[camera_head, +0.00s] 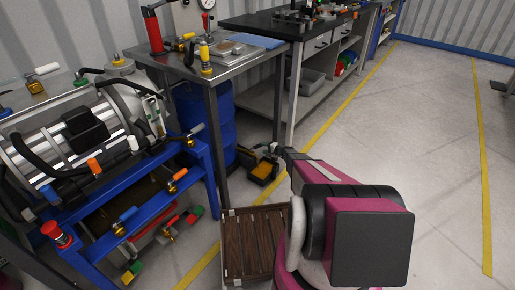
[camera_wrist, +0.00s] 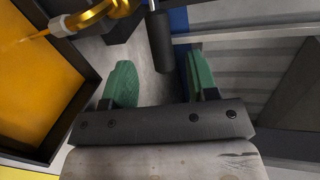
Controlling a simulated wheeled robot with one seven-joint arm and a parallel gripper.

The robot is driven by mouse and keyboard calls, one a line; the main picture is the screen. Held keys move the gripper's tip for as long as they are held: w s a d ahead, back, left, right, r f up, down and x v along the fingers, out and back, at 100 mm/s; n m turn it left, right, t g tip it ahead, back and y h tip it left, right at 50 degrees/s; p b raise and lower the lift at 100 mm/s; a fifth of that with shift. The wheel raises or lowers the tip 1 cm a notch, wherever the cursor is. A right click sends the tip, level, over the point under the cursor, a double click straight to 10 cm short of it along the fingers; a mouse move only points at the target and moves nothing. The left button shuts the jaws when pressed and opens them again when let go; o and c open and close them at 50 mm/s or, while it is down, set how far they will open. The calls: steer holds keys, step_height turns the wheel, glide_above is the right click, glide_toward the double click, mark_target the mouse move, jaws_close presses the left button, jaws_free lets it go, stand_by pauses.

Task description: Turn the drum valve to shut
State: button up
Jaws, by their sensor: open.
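The blue drum (camera_head: 228,122) stands under the metal bench in the head view. The drum valve is small there, low at the drum's right side, partly lost against my gripper (camera_head: 272,148). In the wrist view the brass valve body (camera_wrist: 98,18) is at the top left, and its dark grey handle (camera_wrist: 160,42) points down the picture. My gripper (camera_wrist: 160,66) is open, with a green finger on either side of the handle's end in the picture. A gap shows on both sides. I cannot tell the handle's depth between the fingers.
A yellow tray with a dark rim (camera_head: 263,172) sits on the floor below the valve; it fills the left of the wrist view (camera_wrist: 35,65). The bench leg (camera_head: 218,150) stands close left. A slatted wooden pallet (camera_head: 250,240) lies nearer. Open floor is at right.

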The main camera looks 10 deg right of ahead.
mark_target(259, 146)
steer(key=x, duration=0.6)
steer(key=shift+w+a, duration=0.2)
jaws_close()
steer(key=shift+d, duration=0.1)
